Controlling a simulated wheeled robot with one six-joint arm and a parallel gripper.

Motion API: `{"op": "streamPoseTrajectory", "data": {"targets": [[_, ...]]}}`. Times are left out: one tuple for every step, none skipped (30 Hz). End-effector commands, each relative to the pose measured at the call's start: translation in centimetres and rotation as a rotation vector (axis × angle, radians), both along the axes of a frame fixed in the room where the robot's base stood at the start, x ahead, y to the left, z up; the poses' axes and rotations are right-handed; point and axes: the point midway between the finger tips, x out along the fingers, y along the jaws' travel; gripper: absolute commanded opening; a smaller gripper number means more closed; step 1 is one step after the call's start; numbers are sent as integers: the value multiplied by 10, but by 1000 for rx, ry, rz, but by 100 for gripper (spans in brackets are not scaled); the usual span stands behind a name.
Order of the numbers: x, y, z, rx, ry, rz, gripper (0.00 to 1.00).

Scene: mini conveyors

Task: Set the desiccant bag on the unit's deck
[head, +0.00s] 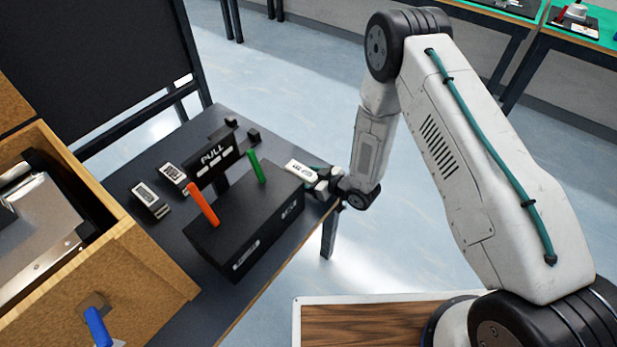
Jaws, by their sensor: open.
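A small white packet with dark print (301,170), which looks like the desiccant bag, is at the right end of the black box, right beside my gripper (322,181). My gripper is open, low at the table's right edge. Its fingers are small and partly hidden, and I cannot tell whether they touch the packet or what bears it. A silver metal unit (42,222) sits inside an open wooden crate at the left. Its flat top may be the deck; part of it is cut off by the picture edge.
The black box (240,222) has an orange handle (203,205) and a green handle (256,167) standing up. A PULL sign (212,160) and two small labelled blocks (150,199) stand behind it. The crate wall (140,275) borders the dark table (225,119).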

Motion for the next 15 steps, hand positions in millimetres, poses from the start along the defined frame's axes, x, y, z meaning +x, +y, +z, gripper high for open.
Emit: {"op": "streamPoseTrajectory", "data": {"targets": [[-2,-3,1,0,1,-1,67],[-4,-5,2,0,1,-1,67],[-7,-9,4,0,1,-1,67],[-9,-13,6,0,2,-2,67],[-12,-17,8,0,4,-3,67],[-16,-23,10,0,3,-4,67],[-20,-27,11,-1,3,-4,67],[-23,-31,13,0,2,-3,67],[-27,-37,14,0,2,-4,67],[-30,-40,16,0,3,-4,67],[-32,-43,17,-1,3,-4,67],[-35,-47,19,0,1,-3,67],[-38,-50,21,0,1,-3,67],[-39,-52,22,0,1,-3,67],[-41,-54,23,0,0,-2,67]]}}
